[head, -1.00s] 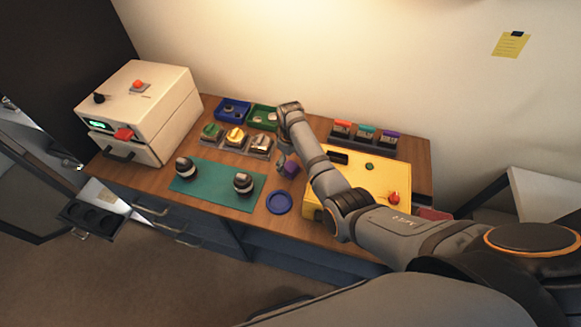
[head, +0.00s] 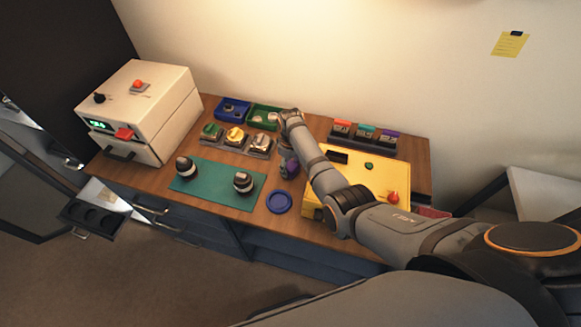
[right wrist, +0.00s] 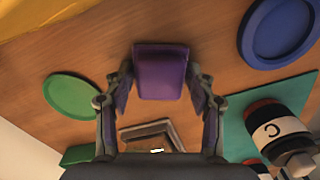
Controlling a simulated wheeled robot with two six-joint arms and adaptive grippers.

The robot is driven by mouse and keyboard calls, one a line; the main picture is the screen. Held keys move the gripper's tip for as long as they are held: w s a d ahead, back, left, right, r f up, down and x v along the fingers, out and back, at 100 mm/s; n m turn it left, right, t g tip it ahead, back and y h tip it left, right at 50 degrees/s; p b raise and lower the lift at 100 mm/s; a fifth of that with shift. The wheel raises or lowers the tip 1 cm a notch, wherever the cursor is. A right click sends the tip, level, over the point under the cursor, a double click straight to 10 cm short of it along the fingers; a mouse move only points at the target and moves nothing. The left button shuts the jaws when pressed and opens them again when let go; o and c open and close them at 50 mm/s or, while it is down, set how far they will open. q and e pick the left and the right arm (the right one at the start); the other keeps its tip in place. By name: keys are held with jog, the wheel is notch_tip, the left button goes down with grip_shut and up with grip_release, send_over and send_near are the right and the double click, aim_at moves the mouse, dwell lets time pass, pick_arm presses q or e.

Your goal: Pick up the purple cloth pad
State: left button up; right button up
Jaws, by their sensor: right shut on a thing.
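The purple cloth pad (right wrist: 160,70) is a small block between the two fingers of my right gripper (right wrist: 160,88) in the right wrist view. The fingers are shut on its sides. In the head view the pad (head: 291,170) shows as a small purple patch below my right gripper (head: 288,160), between the teal mat and the yellow box. I cannot tell whether it is clear of the table. My left gripper is not in view.
A blue round dish (head: 279,202) lies just in front. A teal mat (head: 215,186) with two lenses is to the left, the yellow box (head: 370,180) to the right. Coloured trays and blocks stand behind. A white machine (head: 140,110) is at far left.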

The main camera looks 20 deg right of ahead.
notch_tip(320, 180, up, 10)
jog(key=shift+f+b, duration=0.15)
jog(key=shift+b, duration=0.35)
jog(key=r, duration=0.1)
notch_tip(320, 180, up, 7)
jog(key=p, duration=0.6)
send_over(291, 165)
notch_tip(291, 165, down, 10)
jog(key=b, duration=0.8)
jog(key=shift+a+f+b, duration=0.1)
jog(key=shift+f+b, duration=0.1)
jog(key=shift+b, duration=0.15)
notch_tip(291, 165, up, 8)
jog(key=p, duration=0.6)
notch_tip(291, 165, down, 8)
jog(key=b, duration=0.6)
jog(key=shift+w, duration=0.1)
jog(key=shift+r, duration=0.15)
jog(key=shift+r, duration=0.1)
